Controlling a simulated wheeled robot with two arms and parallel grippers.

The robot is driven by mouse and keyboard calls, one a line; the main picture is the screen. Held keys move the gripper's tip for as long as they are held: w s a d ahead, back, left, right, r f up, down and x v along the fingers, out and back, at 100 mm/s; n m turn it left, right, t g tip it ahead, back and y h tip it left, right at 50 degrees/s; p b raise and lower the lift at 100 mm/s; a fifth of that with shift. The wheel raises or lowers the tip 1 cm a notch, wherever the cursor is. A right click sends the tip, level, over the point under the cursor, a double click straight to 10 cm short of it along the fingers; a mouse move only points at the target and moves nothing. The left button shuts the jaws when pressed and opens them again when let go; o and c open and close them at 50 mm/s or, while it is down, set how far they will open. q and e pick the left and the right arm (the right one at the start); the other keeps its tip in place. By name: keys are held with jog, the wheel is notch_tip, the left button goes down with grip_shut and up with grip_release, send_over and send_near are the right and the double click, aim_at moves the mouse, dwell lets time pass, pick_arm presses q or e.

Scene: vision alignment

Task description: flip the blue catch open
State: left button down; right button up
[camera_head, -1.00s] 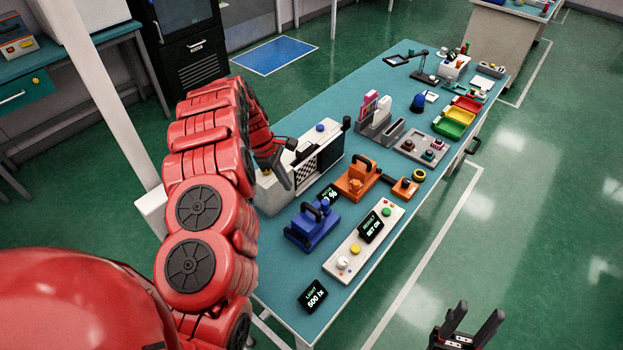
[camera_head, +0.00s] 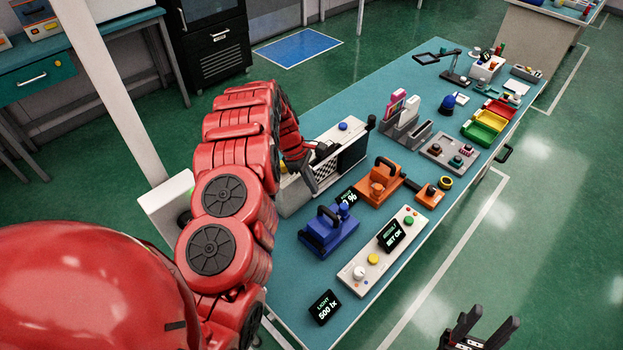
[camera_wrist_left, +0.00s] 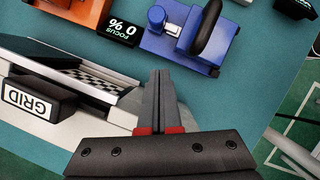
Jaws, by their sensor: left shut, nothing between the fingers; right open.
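The blue device (camera_head: 328,238) with a black arched handle stands on the near left part of the teal table. In the left wrist view its blue body (camera_wrist_left: 190,50) is at the top right, with a small blue knob (camera_wrist_left: 157,15) beside a silver piece; I take this knob to be the catch, but cannot tell its position. My left gripper (camera_wrist_left: 162,76) is shut and empty, its fingertips pointing toward the blue device but apart from it in the picture. In the head view it is partly hidden beside the white machine. My right gripper (camera_head: 492,320) is open and empty at the bottom right, off the table.
The white machine (camera_head: 293,199) with a checkered plate and GRID label is close to my left gripper. The orange device (camera_head: 378,186) stands beyond the blue one. Teal surface is bare between the machine and blue device.

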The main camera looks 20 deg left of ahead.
aim_at(337, 211)
pick_arm(q)
jog(key=p+x, duration=0.1)
jog(key=x, duration=0.3)
jog(key=shift+s+f, duration=0.1)
jog(key=shift+f, duration=0.05)
jog(key=d+p, duration=0.2)
jog(key=d, duration=0.1)
jog(key=shift+d+f+p, duration=0.1)
jog(key=shift+f+p, duration=0.05)
jog(key=shift+p, duration=0.15)
jog(key=shift+w+d+f, duration=0.2)
jog(key=shift+w+d, duration=0.1)
jog(key=shift+d, duration=0.3)
